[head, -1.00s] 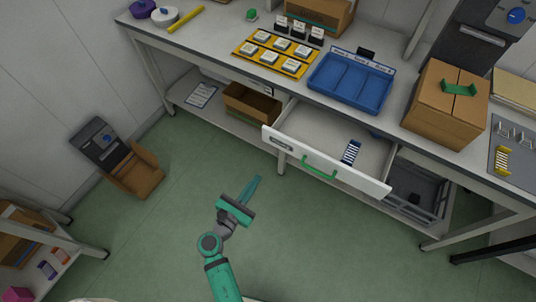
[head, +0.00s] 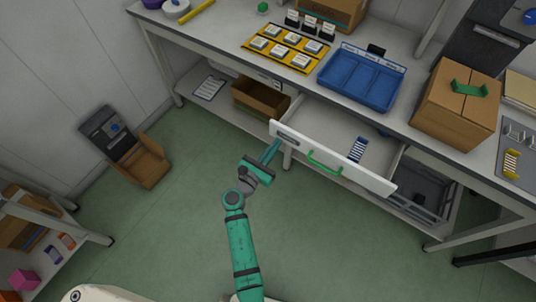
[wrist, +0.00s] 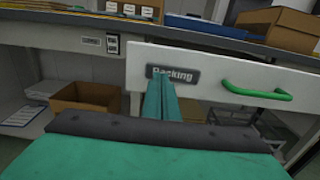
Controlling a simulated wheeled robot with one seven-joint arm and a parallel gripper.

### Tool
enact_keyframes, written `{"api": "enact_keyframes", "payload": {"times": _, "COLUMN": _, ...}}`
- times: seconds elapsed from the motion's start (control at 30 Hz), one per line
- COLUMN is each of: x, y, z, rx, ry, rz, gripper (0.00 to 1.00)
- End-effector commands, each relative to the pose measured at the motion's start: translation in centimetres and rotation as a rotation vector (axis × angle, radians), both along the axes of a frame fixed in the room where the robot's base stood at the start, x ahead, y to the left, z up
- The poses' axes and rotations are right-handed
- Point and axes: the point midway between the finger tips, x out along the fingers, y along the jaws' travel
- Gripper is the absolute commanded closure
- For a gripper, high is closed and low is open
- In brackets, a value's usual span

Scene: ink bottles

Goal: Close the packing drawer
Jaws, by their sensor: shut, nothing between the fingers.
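The packing drawer (head: 345,160) is pulled out from under the workbench. It has a white front with a green bar handle (head: 325,163), and a blue-and-white striped item (head: 357,150) lies inside it. In the wrist view the drawer front (wrist: 215,75) carries a dark "Packing" label (wrist: 172,75) at its left, and the handle (wrist: 257,91) is to the right. My gripper (head: 272,149) is shut and empty, with its fingers pointing at the left part of the drawer front. In the wrist view the fingertips (wrist: 161,82) overlap the label's lower edge; I cannot tell whether they touch.
On the bench (head: 225,28) are a blue divided tray (head: 361,78), a yellow board of labelled pieces (head: 285,48) and a cardboard box (head: 455,105). An open brown box (head: 260,98) sits on the lower shelf. A brown bin (head: 143,163) stands at the left wall. The green floor between is clear.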

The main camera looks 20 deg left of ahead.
Motion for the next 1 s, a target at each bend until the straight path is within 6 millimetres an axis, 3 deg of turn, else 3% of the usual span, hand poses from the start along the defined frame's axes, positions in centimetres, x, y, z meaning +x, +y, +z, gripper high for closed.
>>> {"api": "enact_keyframes", "payload": {"times": 0.2, "x": 1.5, "y": -0.7, "z": 0.0, "rx": 0.000, "ry": -0.001, "rz": -0.003, "gripper": 1.00}}
{"api": "enact_keyframes", "payload": {"times": 0.73, "x": 2.1, "y": -0.7, "z": 0.0, "rx": -0.001, "ry": 0.000, "rz": 0.000, "gripper": 1.00}}
{"api": "enact_keyframes", "payload": {"times": 0.87, "x": 3.6, "y": -1.4, "z": 0.1, "rx": 0.000, "ry": -0.001, "rz": -0.004, "gripper": 1.00}}
{"api": "enact_keyframes", "payload": {"times": 1.0, "x": 6.3, "y": -3.2, "z": 0.1, "rx": 0.000, "ry": -0.001, "rz": -0.018, "gripper": 1.00}}
